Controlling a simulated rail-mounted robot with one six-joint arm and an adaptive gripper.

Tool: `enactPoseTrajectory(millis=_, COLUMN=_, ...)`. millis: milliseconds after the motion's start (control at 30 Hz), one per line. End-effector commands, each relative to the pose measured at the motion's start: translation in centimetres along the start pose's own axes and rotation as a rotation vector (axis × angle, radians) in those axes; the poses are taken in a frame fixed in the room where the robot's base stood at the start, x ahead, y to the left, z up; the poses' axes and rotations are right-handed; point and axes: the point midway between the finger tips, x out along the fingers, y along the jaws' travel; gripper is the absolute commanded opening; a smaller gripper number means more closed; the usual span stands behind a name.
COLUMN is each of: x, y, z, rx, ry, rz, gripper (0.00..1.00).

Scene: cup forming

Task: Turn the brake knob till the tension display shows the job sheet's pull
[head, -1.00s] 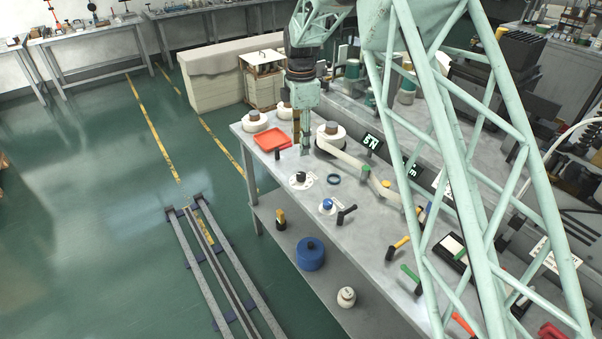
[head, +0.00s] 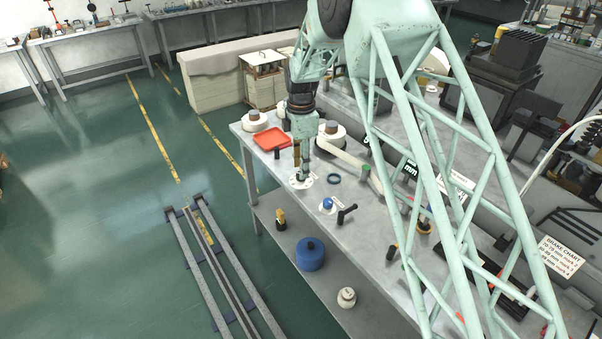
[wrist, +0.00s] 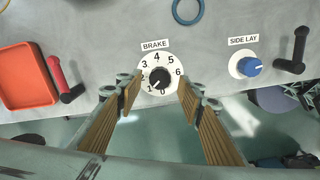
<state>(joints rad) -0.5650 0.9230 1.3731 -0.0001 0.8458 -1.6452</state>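The black brake knob (wrist: 160,77) sits on a white dial (wrist: 145,72) marked 0 to 6 under a BRAKE label. Its white pointer aims down-left, near the 1. My gripper (wrist: 158,86) is open, its wood-coloured fingers on either side of the knob and seemingly not touching it. In the head view my gripper (head: 301,178) is down over the brake dial and hides the knob. A display reading in N is almost wholly hidden behind my arm. A display with "mm" (head: 411,170) shows partly. I cannot make out a job sheet's pull.
The blue side lay knob (wrist: 253,67) and a black handle (wrist: 292,50) are right of the brake dial. A red tray (wrist: 28,75) and a red-handled lever (wrist: 64,80) are left. A blue ring (wrist: 187,11) lies beyond. A brake chart (head: 561,256) stands far right.

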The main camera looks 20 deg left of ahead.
Motion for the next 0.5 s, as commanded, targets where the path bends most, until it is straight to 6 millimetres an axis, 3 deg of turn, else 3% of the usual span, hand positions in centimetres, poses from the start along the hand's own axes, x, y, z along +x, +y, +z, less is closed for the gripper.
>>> enactPoseTrajectory(millis=200, x=2.0, y=0.0, z=0.0, rx=0.000, ry=0.000, rz=-0.001, gripper=0.35)
enactPoseTrajectory(millis=500, x=2.7, y=0.0, z=0.0, rx=0.000, ry=0.000, rz=0.001, gripper=0.35)
